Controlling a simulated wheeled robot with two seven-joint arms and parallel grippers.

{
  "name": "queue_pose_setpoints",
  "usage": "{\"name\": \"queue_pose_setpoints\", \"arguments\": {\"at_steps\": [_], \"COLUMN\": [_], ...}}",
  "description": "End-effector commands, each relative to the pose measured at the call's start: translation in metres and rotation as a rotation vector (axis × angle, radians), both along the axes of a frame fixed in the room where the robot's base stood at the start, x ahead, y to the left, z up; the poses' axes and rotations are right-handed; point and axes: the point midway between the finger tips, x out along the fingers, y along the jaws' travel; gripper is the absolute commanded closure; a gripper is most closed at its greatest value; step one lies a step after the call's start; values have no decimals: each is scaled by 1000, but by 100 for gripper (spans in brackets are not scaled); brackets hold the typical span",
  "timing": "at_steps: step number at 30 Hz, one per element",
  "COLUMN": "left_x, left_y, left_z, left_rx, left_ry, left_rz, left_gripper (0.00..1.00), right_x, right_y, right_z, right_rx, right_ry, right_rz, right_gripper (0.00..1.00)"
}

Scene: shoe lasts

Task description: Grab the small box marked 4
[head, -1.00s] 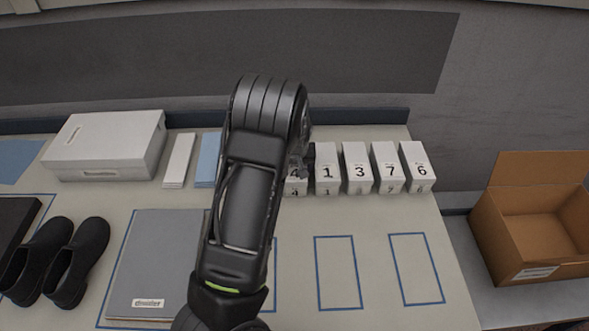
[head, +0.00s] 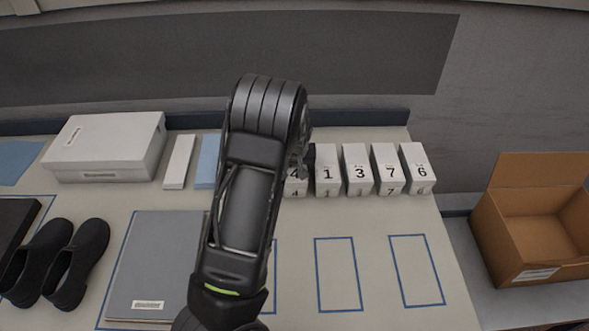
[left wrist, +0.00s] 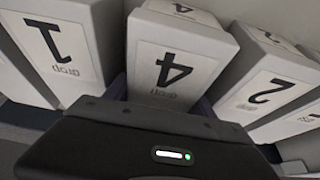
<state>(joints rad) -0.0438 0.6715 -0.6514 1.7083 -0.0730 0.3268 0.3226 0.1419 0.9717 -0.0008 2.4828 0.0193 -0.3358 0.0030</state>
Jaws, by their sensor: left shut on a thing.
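The small white box marked 4 (left wrist: 162,68) is in the middle of the left wrist view, upside down there. In the head view the box marked 4 (head: 295,186) shows only in part, beside my arm, at the left of the visible numbered boxes. My left gripper (left wrist: 160,105) is at the box marked 4 and shut on it; the fingers are mostly hidden behind the gripper body. In the head view my left gripper (head: 304,160) is largely hidden by its own arm. The box still stands in the row. My right gripper is not in view.
Boxes marked 1 (head: 327,174), 3 (head: 359,173), 7 (head: 388,173) and 6 (head: 421,171) stand to the right. A box marked 2 (left wrist: 268,92) is close beside box 4. An open cardboard box (head: 540,225) is at far right. Blue outlined table areas (head: 338,275) are clear.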

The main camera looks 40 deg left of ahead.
Motion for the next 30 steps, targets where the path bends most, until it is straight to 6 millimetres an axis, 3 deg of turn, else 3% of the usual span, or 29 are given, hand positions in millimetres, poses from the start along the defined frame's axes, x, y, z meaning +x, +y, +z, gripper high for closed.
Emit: {"name": "queue_pose_setpoints", "arguments": {"at_steps": [16, 21, 30], "left_x": [1, 0, 0], "left_y": [0, 0, 0], "left_z": [88, 97, 97], "left_rx": [0, 0, 0], "left_ry": [-5, -3, -2], "left_rz": [-1, 0, 1], "left_gripper": [85, 85, 85], "right_x": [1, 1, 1], "right_y": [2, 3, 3], "right_z": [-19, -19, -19], "right_rx": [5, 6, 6], "right_ry": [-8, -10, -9], "right_rz": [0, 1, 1], "right_gripper": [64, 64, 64]}}
